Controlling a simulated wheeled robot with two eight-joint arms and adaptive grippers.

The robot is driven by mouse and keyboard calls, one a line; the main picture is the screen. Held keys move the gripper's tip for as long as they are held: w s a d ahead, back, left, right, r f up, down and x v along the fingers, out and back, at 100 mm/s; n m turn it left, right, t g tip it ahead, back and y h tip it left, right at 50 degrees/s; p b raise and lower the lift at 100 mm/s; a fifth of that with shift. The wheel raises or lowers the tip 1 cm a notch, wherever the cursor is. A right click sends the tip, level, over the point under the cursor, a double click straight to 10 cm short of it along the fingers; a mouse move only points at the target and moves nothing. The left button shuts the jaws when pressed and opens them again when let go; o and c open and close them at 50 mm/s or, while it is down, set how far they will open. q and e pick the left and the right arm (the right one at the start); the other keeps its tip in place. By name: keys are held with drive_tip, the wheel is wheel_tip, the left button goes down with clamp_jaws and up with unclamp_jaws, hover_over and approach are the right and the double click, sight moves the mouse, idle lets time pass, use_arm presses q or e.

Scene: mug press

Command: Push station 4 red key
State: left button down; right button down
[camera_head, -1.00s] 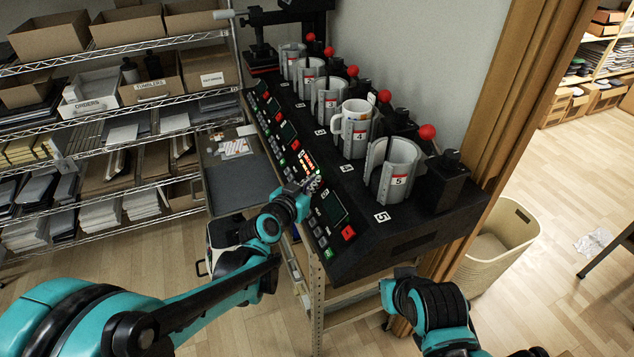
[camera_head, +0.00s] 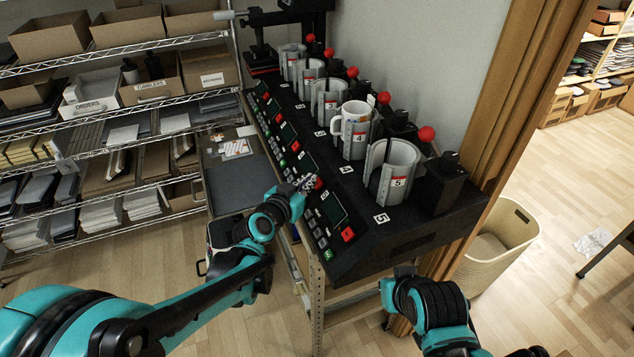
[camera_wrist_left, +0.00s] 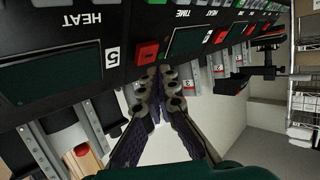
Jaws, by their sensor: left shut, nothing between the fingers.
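The station 4 red key (camera_head: 319,184) sits at the lower end of the station 4 panel, partly covered by my left gripper. My left gripper (camera_head: 309,182) is shut and empty, with its fingertips right at this key. In the left wrist view the red key (camera_wrist_left: 147,52) lies just beyond the closed fingertips (camera_wrist_left: 156,72), beside a "5" label. I cannot tell whether they touch. The station 4 display (camera_head: 303,163) is dark. Only links of my right arm show.
The station 5 red key (camera_head: 347,234) and its display (camera_head: 333,208) are close by on the same sloped black console (camera_head: 400,233). Red-knobbed levers (camera_head: 427,133) stand behind the holders. A shelf (camera_head: 110,110) is at left, a beige bin (camera_head: 500,240) at right.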

use_arm(q)
drive_tip(key=a+r+p, duration=0.1)
drive_tip(key=a+r, duration=0.1)
drive_tip(key=s+a+r+p, duration=0.1)
drive_tip(key=a, duration=0.1)
drive_tip(key=shift+s+r+p, duration=0.15)
drive_tip(key=shift+r+p, duration=0.2)
drive_tip(key=shift+r, duration=0.05)
drive_tip(key=s+a+f+n+g+y+b, duration=0.2)
drive_tip(key=s+a+f, duration=0.3)
drive_tip(key=s, duration=0.3)
drive_tip(key=s+a+f+n+g+y+b, duration=0.2)
drive_tip(key=s+a+f+b, duration=0.2)
drive_tip(key=s, duration=0.5)
drive_tip(key=s+a+f+n+g+y+b, duration=0.2)
drive_tip(key=s+a+f+y+b, duration=0.1)
drive_tip(key=s+a+f, duration=0.4)
drive_tip(key=shift+s+a+b, duration=0.2)
drive_tip(key=shift+s+b, duration=0.2)
drive_tip(key=shift+s, duration=0.65)
drive_tip(key=shift+r, duration=0.1)
